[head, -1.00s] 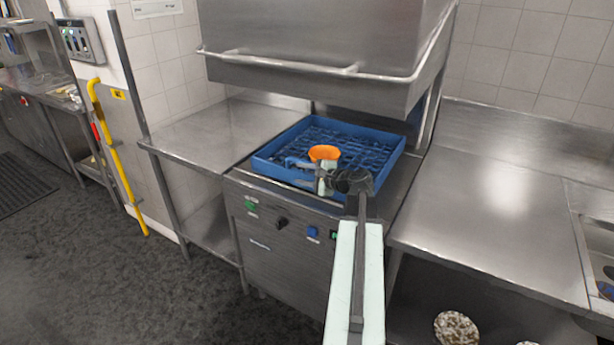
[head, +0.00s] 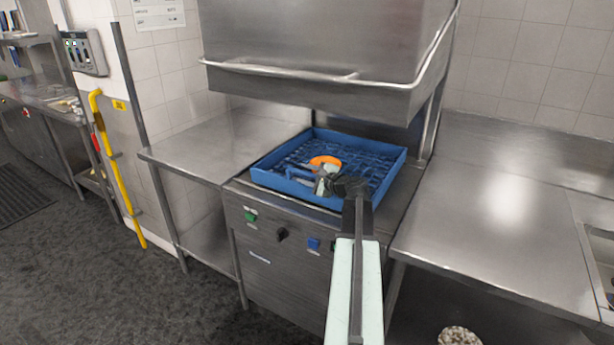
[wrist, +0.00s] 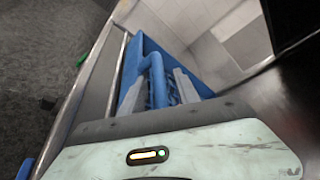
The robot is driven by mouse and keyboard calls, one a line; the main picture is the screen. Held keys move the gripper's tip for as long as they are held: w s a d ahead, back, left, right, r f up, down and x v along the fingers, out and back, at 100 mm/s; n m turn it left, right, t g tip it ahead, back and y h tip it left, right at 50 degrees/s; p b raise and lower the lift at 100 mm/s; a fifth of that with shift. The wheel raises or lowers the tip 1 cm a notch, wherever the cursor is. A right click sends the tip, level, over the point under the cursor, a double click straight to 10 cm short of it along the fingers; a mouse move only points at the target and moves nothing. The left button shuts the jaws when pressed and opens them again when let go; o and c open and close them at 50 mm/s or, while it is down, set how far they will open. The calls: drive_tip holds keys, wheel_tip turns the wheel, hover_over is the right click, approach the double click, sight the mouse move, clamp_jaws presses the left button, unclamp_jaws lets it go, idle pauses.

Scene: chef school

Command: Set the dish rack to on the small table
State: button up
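The blue dish rack (head: 385,190) sits on top of the steel dishwasher, under its raised hood. It is a shallow square tray with a gridded floor. My gripper (head: 322,184) is lowered at its front rim, near the middle. In the wrist view, the two grey fingers of my gripper (wrist: 157,92) are apart, one on each side of a blue bar that looks like part of the rack (wrist: 158,72). Whether they touch the bar is unclear. An orange round thing (head: 325,161) shows just behind my gripper; what it is I cannot tell.
A bare steel side table (head: 215,140) adjoins the dishwasher on the left. A wider bare steel counter (head: 480,215) lies on the right, with a sink at its far right. The hood (head: 310,85) hangs above the rack. A yellow pipe (head: 115,165) stands at the left.

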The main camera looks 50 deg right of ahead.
clamp_jaws()
idle(1.3)
drive_tip(key=shift+w+d, duration=0.1)
drive_tip(key=shift+w, duration=0.05)
